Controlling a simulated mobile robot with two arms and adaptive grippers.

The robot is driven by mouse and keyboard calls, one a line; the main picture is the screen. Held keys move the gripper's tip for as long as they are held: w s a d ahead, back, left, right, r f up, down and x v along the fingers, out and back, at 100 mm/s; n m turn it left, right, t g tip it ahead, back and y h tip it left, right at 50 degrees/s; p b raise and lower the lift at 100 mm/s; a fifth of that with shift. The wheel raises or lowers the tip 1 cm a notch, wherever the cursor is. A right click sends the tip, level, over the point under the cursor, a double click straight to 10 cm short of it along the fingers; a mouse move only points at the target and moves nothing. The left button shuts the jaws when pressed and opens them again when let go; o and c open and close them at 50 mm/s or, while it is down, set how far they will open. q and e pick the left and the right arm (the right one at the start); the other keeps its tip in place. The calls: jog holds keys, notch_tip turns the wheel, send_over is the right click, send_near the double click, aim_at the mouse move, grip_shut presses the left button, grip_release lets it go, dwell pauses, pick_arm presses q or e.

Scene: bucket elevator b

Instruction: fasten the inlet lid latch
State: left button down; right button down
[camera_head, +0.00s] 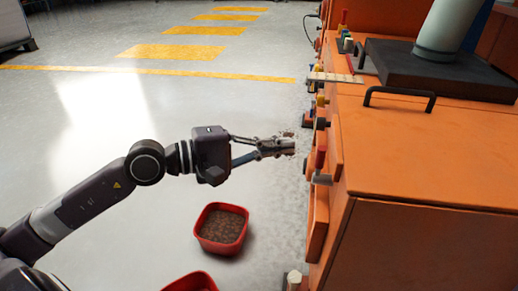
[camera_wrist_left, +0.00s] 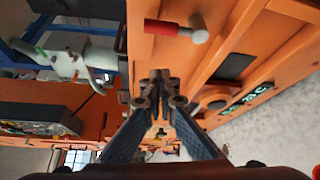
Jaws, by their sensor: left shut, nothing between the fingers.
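An orange machine (camera_head: 425,145) fills the right of the head view. A red lever (camera_head: 321,150) and a grey cylindrical knob (camera_head: 321,179) are on its left side. In the left wrist view a red handle (camera_wrist_left: 160,27) and a light grey knob (camera_wrist_left: 199,36) show above the fingers. I cannot tell for sure which part is the inlet lid latch. My left gripper (camera_head: 290,146) is shut and empty, just left of the red lever, with a small gap in the head view. Its fingertips (camera_wrist_left: 160,78) are together in the wrist view. My right gripper is out of view.
A dark plate (camera_head: 385,62) with a grey pipe (camera_head: 447,30) and a black bar handle (camera_head: 400,97) are on the machine top. Several small fittings line its left edge. A red bin (camera_head: 241,249) of brown grains stands on the open floor, another partly below it.

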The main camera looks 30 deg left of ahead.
pick_arm(q)
jog(key=shift+f+v, duration=0.15)
jog(key=shift+v, duration=1.05)
jog(key=shift+f+v, duration=0.1)
jog(key=shift+v, duration=1.05)
jog(key=shift+s+a, duration=0.1)
jog(key=shift+a, duration=0.05)
